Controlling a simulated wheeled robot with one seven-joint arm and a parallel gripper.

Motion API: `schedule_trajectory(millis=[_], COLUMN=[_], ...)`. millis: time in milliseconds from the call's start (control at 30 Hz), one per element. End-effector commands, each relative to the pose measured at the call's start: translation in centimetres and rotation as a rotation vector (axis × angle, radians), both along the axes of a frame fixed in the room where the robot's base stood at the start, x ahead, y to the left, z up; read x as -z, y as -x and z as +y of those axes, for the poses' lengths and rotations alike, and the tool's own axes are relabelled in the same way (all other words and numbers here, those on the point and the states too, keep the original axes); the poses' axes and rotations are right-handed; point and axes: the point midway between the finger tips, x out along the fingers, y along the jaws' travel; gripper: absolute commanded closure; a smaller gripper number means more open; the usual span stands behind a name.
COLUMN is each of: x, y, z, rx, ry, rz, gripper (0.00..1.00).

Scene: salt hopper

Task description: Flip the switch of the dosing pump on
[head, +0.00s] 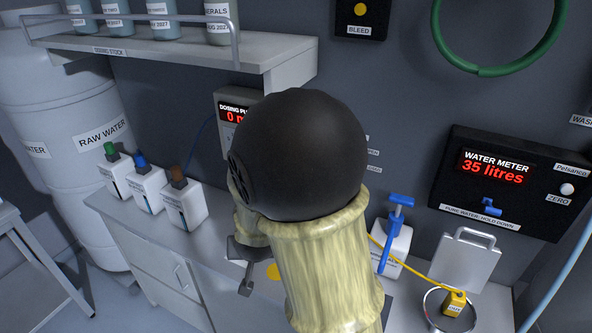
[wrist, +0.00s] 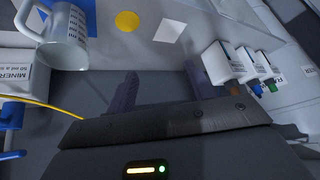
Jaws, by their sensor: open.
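The dosing pump (head: 228,118) is a grey box on the dark wall under the shelf, with a lit red display. My arm hides most of it in the head view, and its switch is not visible in either view. My gripper (head: 244,268) is partly hidden below my arm's dark round joint, over the counter. In the wrist view my gripper (wrist: 163,88) has its two fingers apart, with nothing between them. I cannot tell its distance from the pump.
Several capped white bottles (head: 147,188) stand on the counter's left. A blue-handled container (head: 393,246) and a scale with a yellow weight (head: 454,303) are at right. A mug (wrist: 68,40) and a yellow disc (wrist: 127,21) show in the wrist view. The shelf (head: 180,50) overhangs.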

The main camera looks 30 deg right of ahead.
Motion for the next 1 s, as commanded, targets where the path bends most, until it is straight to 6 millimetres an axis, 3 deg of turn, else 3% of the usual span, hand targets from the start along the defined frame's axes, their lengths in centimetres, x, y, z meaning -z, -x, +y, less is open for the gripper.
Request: schedule_trajectory(millis=[33,167,300,600,1000], x=[0.7,0.4,-1.4,-7.8,-8.4], y=[-1.3,-4.4,-6.1,-5.2,-4.9], z=[-0.1,-1.9,-3.9,-5.1,-5.1], rx=[0.047,0.202,0.358,0.584,0.602], ry=[0.03,0.144,0.318,0.633,0.653], rz=[-0.05,-0.213,-0.407,-0.745,-0.769], gripper=[0.47,0.47,0.47,0.47,0.47])
